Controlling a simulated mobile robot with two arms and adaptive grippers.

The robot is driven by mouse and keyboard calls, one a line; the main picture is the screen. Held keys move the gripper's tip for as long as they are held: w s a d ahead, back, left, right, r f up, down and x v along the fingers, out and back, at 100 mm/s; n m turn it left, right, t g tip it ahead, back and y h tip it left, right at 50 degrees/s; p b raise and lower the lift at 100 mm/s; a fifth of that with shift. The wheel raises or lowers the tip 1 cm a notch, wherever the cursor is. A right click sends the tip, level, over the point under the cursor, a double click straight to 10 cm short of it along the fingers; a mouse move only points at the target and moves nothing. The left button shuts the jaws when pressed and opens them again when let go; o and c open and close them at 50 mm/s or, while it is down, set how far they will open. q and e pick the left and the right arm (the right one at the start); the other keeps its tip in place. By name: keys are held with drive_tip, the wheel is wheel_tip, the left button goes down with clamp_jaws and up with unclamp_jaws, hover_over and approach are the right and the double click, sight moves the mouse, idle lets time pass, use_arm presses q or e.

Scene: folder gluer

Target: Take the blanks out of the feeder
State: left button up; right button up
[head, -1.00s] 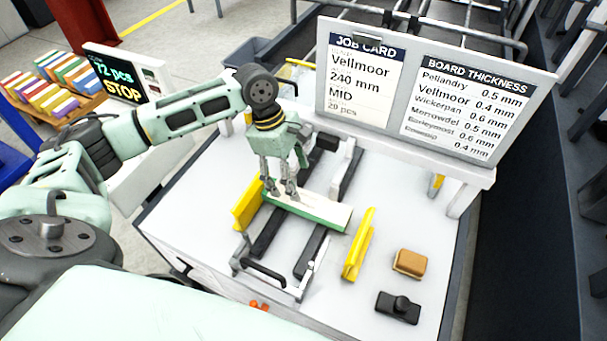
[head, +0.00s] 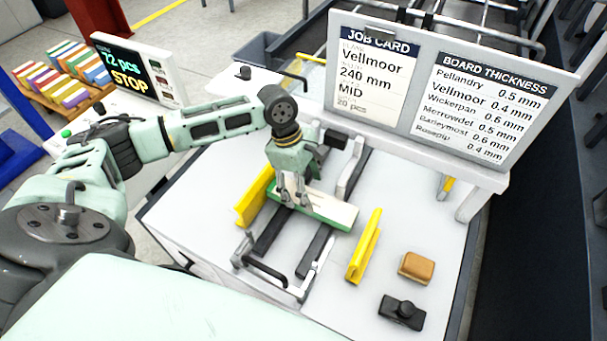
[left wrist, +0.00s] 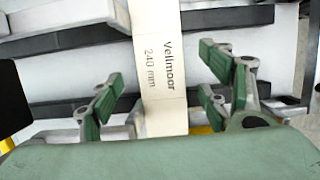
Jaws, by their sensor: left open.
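The blanks (head: 330,211) form a thin pale stack with a green edge, lying across the dark rails of the feeder between two yellow guides. In the left wrist view the top blank (left wrist: 162,60) reads "Vellmoor 240 mm". My left gripper (head: 293,203) points down at the left part of the stack. In the left wrist view my left gripper (left wrist: 160,88) is open, with its green-padded fingers on either side of the stack and gaps between. My right gripper is not in view.
Yellow guides (head: 254,196) (head: 364,247) stand at both ends of the stack. A brown block (head: 416,267) and a black knobbed piece (head: 401,312) lie at the right. The job card board (head: 376,75) stands behind. A display (head: 130,78) reads "STOP". The table's right side is mostly clear.

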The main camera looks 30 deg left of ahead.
sight(312, 199)
use_arm(q)
drive_tip(key=shift+x, duration=1.6)
drive_tip(key=shift+r, duration=0.1)
drive_tip(key=c, duration=1.5)
